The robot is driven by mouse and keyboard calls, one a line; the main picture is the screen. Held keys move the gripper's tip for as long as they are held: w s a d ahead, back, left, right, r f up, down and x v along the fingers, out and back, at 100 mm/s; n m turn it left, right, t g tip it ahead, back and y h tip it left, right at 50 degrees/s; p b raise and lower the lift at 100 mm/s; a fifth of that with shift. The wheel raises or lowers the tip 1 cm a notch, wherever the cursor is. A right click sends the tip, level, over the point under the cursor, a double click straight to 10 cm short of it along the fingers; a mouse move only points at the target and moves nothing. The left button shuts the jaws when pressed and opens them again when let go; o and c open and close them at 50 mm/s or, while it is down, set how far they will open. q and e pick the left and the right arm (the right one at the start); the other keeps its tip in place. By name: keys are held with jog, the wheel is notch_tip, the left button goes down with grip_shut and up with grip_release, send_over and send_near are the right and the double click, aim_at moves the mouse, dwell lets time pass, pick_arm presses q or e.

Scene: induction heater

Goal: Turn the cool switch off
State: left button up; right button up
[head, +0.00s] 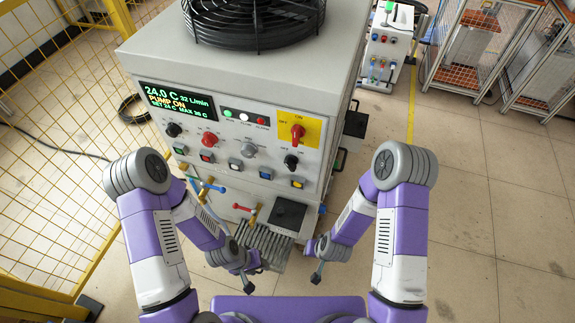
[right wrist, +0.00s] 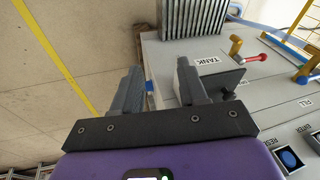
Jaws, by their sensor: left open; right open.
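The grey cabinet (head: 240,80) stands ahead with a control panel on its front. A red rotary switch (head: 297,134) on a yellow plate points up towards its ON mark. Below the display are a black knob (head: 173,130), a red knob (head: 209,139), a grey knob (head: 249,149) and another black knob (head: 291,161). Their labels are too small to read, so I cannot tell which is the cool switch. My left gripper (head: 247,282) is open, low before the cabinet, apart from the panel. My right gripper (head: 318,272) is open and empty; its fingers show in the right wrist view (right wrist: 158,85).
The display (head: 178,101) reads 24.0 C and PUMP ON. Coloured valve handles (head: 207,187) and a ribbed grille (head: 262,243) are low on the cabinet. A yellow mesh fence (head: 60,150) stands left. Floor at right (head: 480,200) is clear.

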jog(key=w+a+r+n+t+h, duration=0.1)
jog(key=w+a+r+t+h, duration=0.15)
jog(key=w, duration=0.35)
jog(key=n+t+h, duration=0.3)
jog(key=t+h, duration=0.2)
jog(key=t, duration=0.7)
send_near(288, 167)
jog(key=w, duration=0.2)
jog(key=x, duration=0.7)
jog(key=shift+w+d+r, duration=0.1)
jog(key=shift+d, duration=0.25)
grip_shut()
